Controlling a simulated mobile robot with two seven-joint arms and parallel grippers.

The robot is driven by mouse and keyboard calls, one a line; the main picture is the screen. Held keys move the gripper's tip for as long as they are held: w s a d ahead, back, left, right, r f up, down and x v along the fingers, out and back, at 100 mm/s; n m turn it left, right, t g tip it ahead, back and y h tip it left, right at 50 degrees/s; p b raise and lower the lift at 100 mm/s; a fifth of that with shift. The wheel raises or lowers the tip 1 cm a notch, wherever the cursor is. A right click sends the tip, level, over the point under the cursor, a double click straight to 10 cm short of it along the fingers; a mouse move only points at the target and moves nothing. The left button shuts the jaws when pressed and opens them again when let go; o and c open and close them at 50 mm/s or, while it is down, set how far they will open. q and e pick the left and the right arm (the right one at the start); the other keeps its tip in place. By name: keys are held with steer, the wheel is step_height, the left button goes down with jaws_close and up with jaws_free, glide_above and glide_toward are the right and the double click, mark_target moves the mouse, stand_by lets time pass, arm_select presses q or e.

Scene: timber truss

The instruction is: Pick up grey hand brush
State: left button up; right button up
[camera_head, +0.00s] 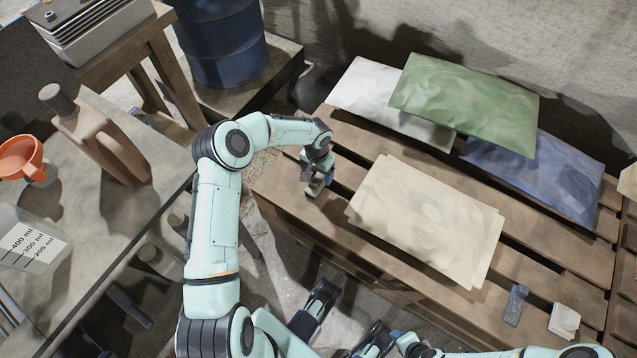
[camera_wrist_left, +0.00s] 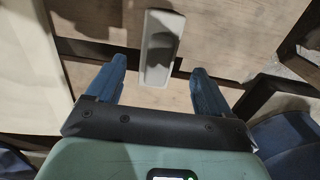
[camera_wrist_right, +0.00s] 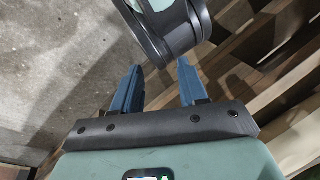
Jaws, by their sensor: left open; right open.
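A light grey, elongated block-like thing, which looks like the grey hand brush (camera_wrist_left: 160,47), lies on the pallet boards in the left wrist view. Its near end sits between the fingers of my left gripper (camera_wrist_left: 160,82), which is open, with a gap on each side. In the head view my left gripper (camera_head: 318,186) is over the left end of the pallet, and it mostly hides what lies under it. My right gripper (camera_head: 347,322) is open and empty at the bottom of the head view, in front of the pallet. Bristles are not visible.
The wooden pallet (camera_head: 280,190) carries beige sacks (camera_head: 425,215), a white sack (camera_head: 365,92), a green sack (camera_head: 465,95) and a blue sack (camera_head: 550,180). A dark grey piece (camera_head: 516,304) and a white piece (camera_head: 564,320) lie at its right. A cluttered workbench (camera_head: 110,235) stands left.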

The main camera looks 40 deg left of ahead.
mark_target(318, 177)
arm_select(q)
step_height(318, 177, down, 5)
steer(key=shift+d+f+b, duration=0.1)
steer(key=shift+f+b, duration=0.05)
steer(key=shift+b, duration=0.55)
arm_select(e)
steer(key=shift+w+d+f+t, duration=0.15)
steer(key=shift+w+d+f, duration=0.1)
steer(key=shift+w+f, duration=0.25)
steer(key=shift+w+d+f+t, duration=0.15)
steer(key=shift+w+d+f, duration=0.1)
steer(key=shift+w, duration=0.3)
arm_select(q)
steer(key=c, duration=1.2)
